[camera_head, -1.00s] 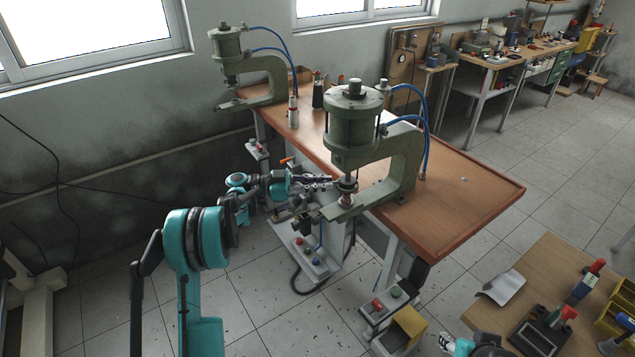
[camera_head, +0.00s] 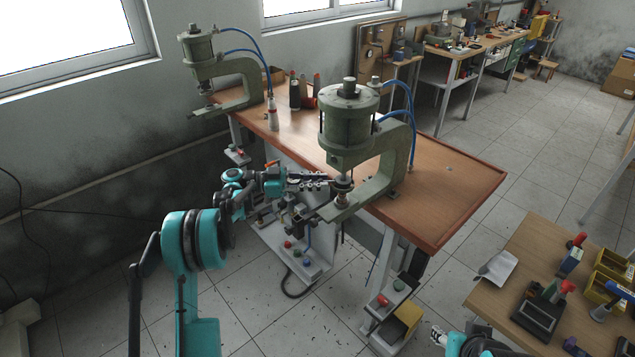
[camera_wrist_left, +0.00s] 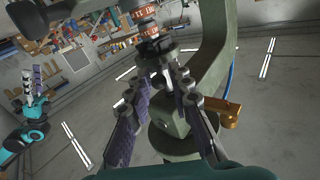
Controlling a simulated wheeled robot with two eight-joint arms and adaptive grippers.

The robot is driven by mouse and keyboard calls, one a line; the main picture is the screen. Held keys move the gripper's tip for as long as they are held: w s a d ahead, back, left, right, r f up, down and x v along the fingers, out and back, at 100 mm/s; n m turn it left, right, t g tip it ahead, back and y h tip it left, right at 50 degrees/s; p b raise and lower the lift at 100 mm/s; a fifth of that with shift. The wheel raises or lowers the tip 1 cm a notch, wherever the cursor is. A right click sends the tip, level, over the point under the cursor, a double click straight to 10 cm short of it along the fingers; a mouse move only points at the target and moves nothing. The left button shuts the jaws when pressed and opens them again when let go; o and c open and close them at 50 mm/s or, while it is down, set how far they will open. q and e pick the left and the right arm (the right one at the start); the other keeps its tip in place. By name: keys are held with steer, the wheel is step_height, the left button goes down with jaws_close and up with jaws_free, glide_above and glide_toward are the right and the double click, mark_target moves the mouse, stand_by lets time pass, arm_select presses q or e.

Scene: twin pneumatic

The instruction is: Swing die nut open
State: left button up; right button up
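The nearer green press (camera_head: 347,120) stands at the table's edge with a C-shaped frame. Its ram end carries a dark round die nut (camera_head: 342,184) above a small post on the lower arm. My left gripper (camera_head: 326,183) reaches in from the left, close to the die nut. In the left wrist view its two purple-padded fingers (camera_wrist_left: 173,78) are apart, with the green base visible between them. Their tips are near the dark nut (camera_wrist_left: 155,50); I cannot tell whether they touch. A bronze handle (camera_wrist_left: 222,113) sticks out right of the fingers. My right gripper (camera_wrist_left: 33,74) is far left there, fingers apart and empty.
A second green press (camera_head: 200,60) stands at the table's far left end. Blue hoses (camera_head: 410,105) run behind the nearer press. The wooden table (camera_head: 455,185) is clear on its right. A side table (camera_head: 500,290) with tools and yellow bins is at the lower right.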

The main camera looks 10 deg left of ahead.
arm_select(q)
steer(key=shift+o, duration=0.5)
steer(key=v, duration=1.2)
steer(key=s+d+r+n+y, duration=0.4)
steer(key=s+d+n+y, duration=0.5)
steer(key=d, duration=0.6)
steer(key=s+a+f+n+t+y, duration=0.1)
steer(key=s+f+n+y, duration=0.2)
steer(key=s, duration=0.9)
steer(key=s+a+f+n+t+y, duration=0.1)
steer(key=s+f+n+y, duration=0.3)
steer(key=s, duration=0.8)
steer(key=shift+f+t+y, duration=0.2)
steer(key=shift+t+y, duration=0.1)
steer(key=shift+y, duration=0.4)
